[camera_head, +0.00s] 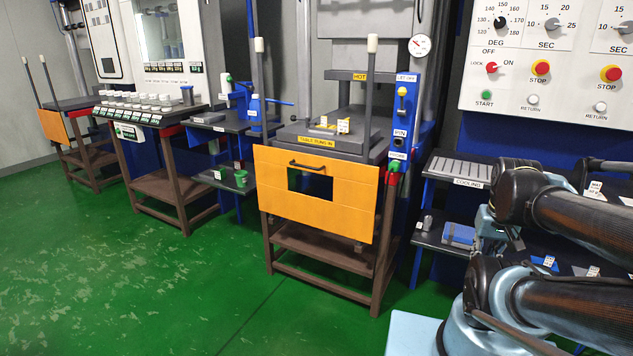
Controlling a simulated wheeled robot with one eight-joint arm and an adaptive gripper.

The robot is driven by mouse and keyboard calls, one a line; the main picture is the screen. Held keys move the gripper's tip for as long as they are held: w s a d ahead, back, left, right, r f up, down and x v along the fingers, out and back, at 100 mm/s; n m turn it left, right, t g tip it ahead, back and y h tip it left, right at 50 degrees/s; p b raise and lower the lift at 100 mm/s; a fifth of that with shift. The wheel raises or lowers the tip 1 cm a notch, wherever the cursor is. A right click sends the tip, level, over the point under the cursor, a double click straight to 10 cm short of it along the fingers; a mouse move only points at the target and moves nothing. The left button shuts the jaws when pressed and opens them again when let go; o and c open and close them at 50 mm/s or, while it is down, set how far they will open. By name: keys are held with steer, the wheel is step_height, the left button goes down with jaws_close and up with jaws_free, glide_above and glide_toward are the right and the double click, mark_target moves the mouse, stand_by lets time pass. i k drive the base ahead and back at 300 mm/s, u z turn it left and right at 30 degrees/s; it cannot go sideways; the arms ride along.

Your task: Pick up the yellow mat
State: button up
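A small yellow piece (323,126) lies on the grey plate (300,139) of the press in the middle of the view. White tags stand by it and it is too small to tell for sure that it is the yellow mat. No other yellow mat shows clearly. My arm, folded, fills the lower right, well to the right of the press. My gripper cannot be made out there.
An orange guard panel (277,189) with a handle and window covers the press front. A blue post (404,107) stands at its right. A cooling rack (459,170) and lower shelves stand between press and arm. The green floor (150,285) is clear at front left.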

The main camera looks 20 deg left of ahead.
mark_target(323, 124)
steer(key=z, duration=0.45)
steer(key=i, duration=0.3)
steer(key=u, duration=2.4)
steer(key=i, duration=1)
steer(key=z, duration=0.05)
